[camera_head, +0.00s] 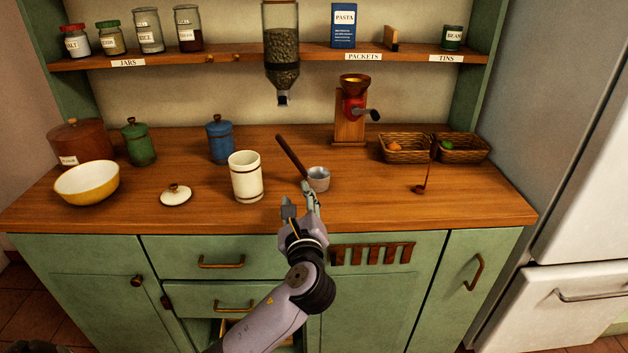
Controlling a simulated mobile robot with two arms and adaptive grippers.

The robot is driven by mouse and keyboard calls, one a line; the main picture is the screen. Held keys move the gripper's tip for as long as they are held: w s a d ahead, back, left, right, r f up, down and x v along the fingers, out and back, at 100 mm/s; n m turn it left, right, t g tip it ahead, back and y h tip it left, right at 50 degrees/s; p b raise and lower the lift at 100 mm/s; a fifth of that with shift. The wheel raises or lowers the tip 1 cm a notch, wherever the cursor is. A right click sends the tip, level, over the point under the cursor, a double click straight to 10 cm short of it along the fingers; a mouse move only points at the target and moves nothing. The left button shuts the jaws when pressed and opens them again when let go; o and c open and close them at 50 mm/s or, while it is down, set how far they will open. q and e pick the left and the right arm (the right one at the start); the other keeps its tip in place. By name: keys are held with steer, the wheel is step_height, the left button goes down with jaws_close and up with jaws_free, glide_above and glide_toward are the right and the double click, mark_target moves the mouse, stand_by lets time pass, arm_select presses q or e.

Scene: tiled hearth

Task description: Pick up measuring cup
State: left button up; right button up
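The measuring cup (318,180) is a small metal cup with a long dark handle (290,156) that slants up to the left. It sits on the wooden counter, right of the cream canister. My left gripper (301,203) is at the counter's front edge, just below and in front of the cup. Its two fingers are apart, with no object visible between them. The right finger overlaps the cup's lower left side in the picture; I cannot tell whether they touch. My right gripper is not in view.
An open cream canister (246,178) and its lid (176,195) are to the left, with a yellow bowl (87,183) farther left. A grinder (352,108) stands behind the cup. A small copper scoop (425,180) and two baskets are right. A hopper (282,60) hangs above.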

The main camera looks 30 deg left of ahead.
arm_select(q)
glide_toward(295, 161)
steer(key=x, duration=0.4)
steer(key=shift+w+a+f, duration=0.1)
steer(key=shift+w+a, duration=0.05)
steer(key=shift+a, duration=0.35)
steer(key=shift+x, duration=2.9)
steer(key=shift+w+d, duration=0.15)
steer(key=shift+d, duration=0.05)
jaws_close()
